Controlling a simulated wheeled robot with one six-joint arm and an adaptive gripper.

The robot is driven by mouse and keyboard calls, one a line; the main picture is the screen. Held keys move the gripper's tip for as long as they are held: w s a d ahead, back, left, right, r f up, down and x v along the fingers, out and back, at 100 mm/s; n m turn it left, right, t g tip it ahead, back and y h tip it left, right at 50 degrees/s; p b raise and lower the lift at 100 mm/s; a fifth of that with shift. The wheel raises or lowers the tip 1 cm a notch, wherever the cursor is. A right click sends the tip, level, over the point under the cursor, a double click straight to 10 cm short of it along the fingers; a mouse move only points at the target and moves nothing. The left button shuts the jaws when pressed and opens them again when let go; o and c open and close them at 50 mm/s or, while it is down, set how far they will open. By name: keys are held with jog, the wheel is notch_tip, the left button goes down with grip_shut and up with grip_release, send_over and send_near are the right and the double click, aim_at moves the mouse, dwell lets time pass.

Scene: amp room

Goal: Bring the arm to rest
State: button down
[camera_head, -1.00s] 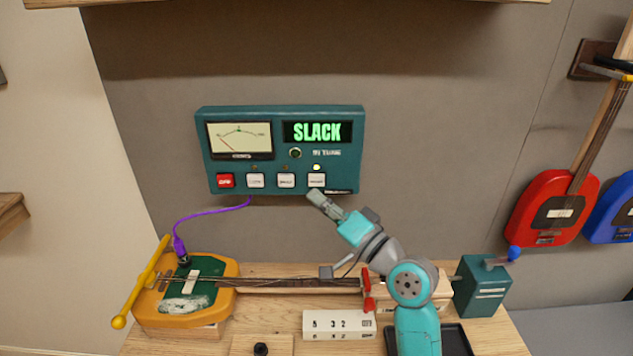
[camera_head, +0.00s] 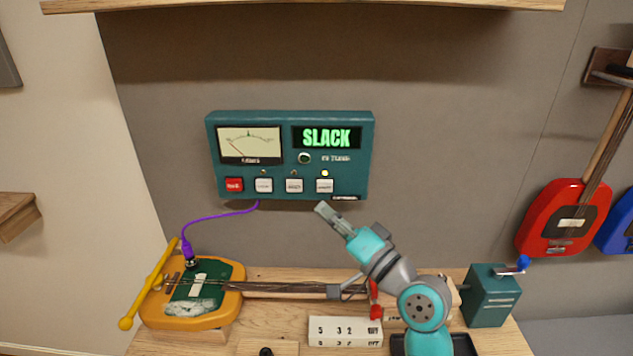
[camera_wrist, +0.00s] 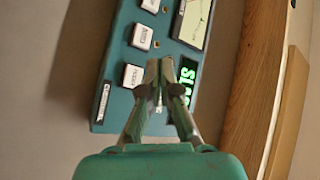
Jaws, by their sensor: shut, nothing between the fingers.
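My arm (camera_head: 373,255) reaches up and left from the front right of the bench, in front of the wall. My gripper (camera_head: 322,208) is shut and empty, just below the rightmost button of the teal tuner panel (camera_head: 285,185) in the head view. In the wrist view my gripper (camera_wrist: 167,68) shows with its fingertips together in front of the panel (camera_wrist: 112,92). I cannot tell the exact gap, but it looks apart from the panel. The panel's display (camera_head: 326,138) reads SLACK in green, and a small light above the rightmost white button (camera_head: 325,186) is lit.
A yellow instrument (camera_head: 205,318) with a purple cable (camera_head: 215,217) lies on the wooden bench (camera_head: 160,343). A white number block (camera_head: 345,331), a teal crank box (camera_head: 490,297) and a black tray (camera_head: 462,345) are near my arm. A shelf (camera_head: 300,5) is above. Red guitar (camera_head: 562,220) hangs right.

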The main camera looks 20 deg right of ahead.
jog(key=s+f+h, duration=0.2)
jog(key=s+f, duration=0.3)
jog(key=f, duration=0.2)
jog(key=s+f+g+h, duration=0.1)
jog(key=s+f+h, duration=0.1)
jog(key=s+f, duration=0.4)
jog(key=s+f+m+h, duration=0.1)
jog(key=s+f+h, duration=0.2)
jog(key=f, duration=0.7)
jog(key=shift+s+d+g, duration=0.15)
jog(key=shift+s+d, duration=0.05)
jog(key=shift+s, duration=0.5)
jog(key=shift+s+d+g, duration=0.15)
jog(key=shift+s, duration=0.5)
jog(key=s+a+f+n+g+h, duration=0.1)
jog(key=s+n, duration=0.6)
jog(key=s, duration=2.1)
notch_tip(320, 180, down, 2)
jog(key=shift+s+f+n+g, duration=0.1)
jog(key=shift+s+n+g, duration=0.3)
jog(key=shift+g, duration=0.3)
